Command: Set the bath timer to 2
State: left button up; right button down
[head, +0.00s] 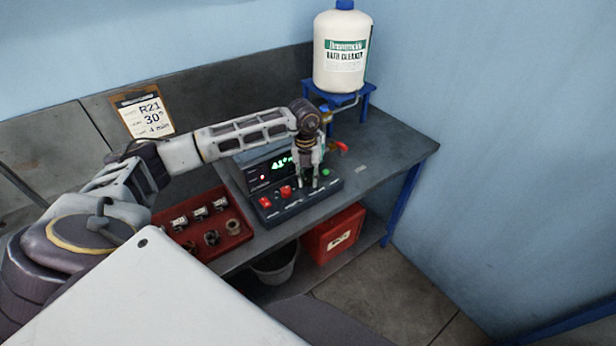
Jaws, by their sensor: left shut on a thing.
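The bath control unit (268,208) is a dark box on the bench with a green lit display (283,163) and a front panel with red controls (286,192). My left gripper (308,184) points down over the right part of this panel, with its fingertips at the panel surface. It is shut on a small control, which the fingers hide; I take it for a knob, but cannot tell its setting. The display digits are partly hidden by the gripper and too small to read surely. My right gripper is not in view.
A red tray (240,232) with several small parts sits left of the unit. A white bath cleaner bottle (341,60) stands on a blue stand (368,88) behind. A clipboard card (146,116) leans at the back. A red box (333,234) and a bucket (276,268) are below.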

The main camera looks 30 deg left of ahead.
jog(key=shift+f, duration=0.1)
pick_arm(q)
jog(key=shift+m+b, duration=0.75)
jog(key=shift+m, duration=0.35)
jog(key=m+b, duration=0.2)
jog(key=m, duration=0.2)
jog(key=shift+m+b, duration=0.3)
jog(key=shift+m, duration=0.5)
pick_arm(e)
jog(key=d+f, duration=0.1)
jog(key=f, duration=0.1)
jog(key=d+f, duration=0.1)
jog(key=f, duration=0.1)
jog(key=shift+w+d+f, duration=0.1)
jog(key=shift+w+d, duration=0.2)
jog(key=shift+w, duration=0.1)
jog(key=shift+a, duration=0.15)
